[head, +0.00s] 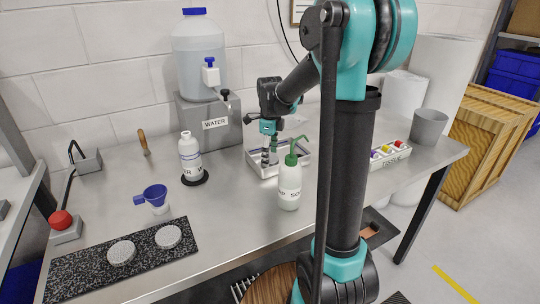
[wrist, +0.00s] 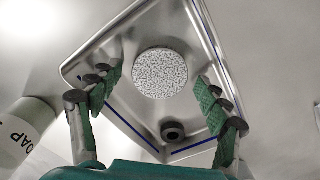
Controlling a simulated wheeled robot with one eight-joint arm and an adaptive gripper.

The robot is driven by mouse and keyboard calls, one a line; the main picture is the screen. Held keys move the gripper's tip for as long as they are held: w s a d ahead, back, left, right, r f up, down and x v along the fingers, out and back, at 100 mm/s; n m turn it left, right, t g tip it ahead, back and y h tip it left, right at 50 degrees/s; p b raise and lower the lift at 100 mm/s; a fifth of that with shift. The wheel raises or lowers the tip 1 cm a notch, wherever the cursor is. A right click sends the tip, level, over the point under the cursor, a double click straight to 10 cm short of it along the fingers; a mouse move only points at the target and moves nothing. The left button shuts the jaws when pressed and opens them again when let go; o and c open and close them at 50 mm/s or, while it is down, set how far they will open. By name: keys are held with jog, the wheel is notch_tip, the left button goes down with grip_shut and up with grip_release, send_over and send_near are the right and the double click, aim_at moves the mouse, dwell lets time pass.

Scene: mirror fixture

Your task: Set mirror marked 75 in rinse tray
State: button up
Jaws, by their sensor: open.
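The rinse tray (head: 262,174) is a shallow metal tray at the back middle of the bench. In the wrist view it fills the middle, with a blue line along its walls (wrist: 88,62). A round, speckled grey disc (wrist: 160,73) lies inside the tray; I see no number on it. My gripper (head: 270,156) is low over the tray. In the wrist view my gripper (wrist: 158,88) is open, with green-padded fingers on either side of the disc and apart from it. Two similar grey discs (head: 121,252) (head: 168,237) lie on the dark speckled mat (head: 85,276); no marking is readable.
A soap bottle (head: 289,188) stands just in front of the tray; it also shows in the wrist view (wrist: 24,133). The front middle bench is clear.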

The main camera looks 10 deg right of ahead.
notch_tip(320, 180, up, 12)
jog(key=shift+r, duration=0.15)
dwell(0.4)
